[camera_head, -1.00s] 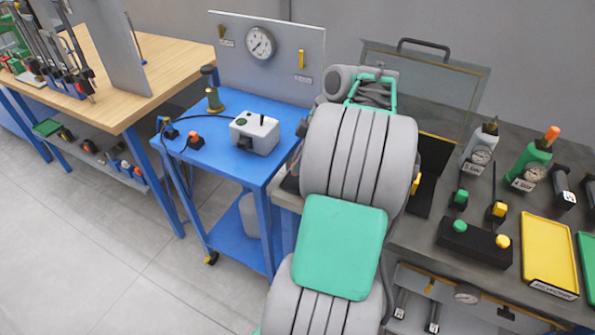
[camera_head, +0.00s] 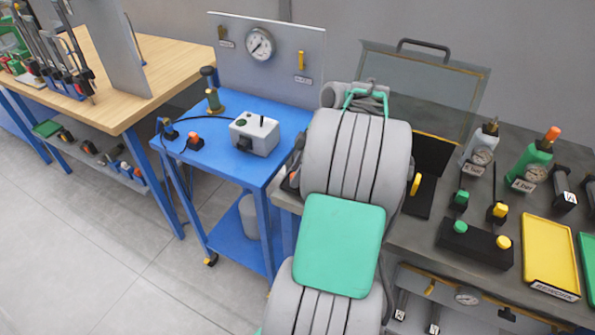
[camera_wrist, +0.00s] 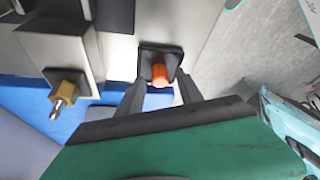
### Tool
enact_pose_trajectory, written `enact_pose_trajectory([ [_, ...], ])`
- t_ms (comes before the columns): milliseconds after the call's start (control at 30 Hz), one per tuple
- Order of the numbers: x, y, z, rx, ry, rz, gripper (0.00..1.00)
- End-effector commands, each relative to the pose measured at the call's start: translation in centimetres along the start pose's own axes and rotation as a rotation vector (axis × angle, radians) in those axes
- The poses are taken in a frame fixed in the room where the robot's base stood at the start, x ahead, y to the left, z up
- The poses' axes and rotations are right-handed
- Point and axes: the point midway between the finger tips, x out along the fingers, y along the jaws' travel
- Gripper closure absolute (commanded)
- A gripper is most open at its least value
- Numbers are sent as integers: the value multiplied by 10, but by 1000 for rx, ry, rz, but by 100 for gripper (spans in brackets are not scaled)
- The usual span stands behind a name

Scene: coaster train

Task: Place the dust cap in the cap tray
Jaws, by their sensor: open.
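In the wrist view an orange cap (camera_wrist: 159,75), which looks like the dust cap, sits in a black square fitting. My gripper (camera_wrist: 160,92) is open, with one dark finger on each side of the cap. I cannot tell whether the fingers touch it. In the head view my arm hides the gripper. A yellow tray (camera_head: 537,268) with a label lies on the dark bench at the right. A green tray (camera_head: 588,265) is cut off beside it. I cannot read which one is the cap tray.
In the wrist view a brass fitting (camera_wrist: 66,88) projects from a grey block left of the cap. In the head view a blue cart (camera_head: 222,155) carries a grey box (camera_head: 254,133) and a red-capped connector (camera_head: 195,139). Gauged bottles (camera_head: 529,164) and a black button block (camera_head: 474,243) stand near the trays.

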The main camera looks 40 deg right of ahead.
Motion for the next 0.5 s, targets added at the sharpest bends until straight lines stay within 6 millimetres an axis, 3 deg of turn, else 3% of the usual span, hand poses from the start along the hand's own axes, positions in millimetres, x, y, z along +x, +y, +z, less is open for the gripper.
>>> enact_pose_trajectory([
  [133, -2, 0, -1, 0, 0, 0, 57],
  [267, -17, 1, -1, 0, 0, 4, 57],
  [500, -80, 1, -2, 0, -1, 4, 57],
])
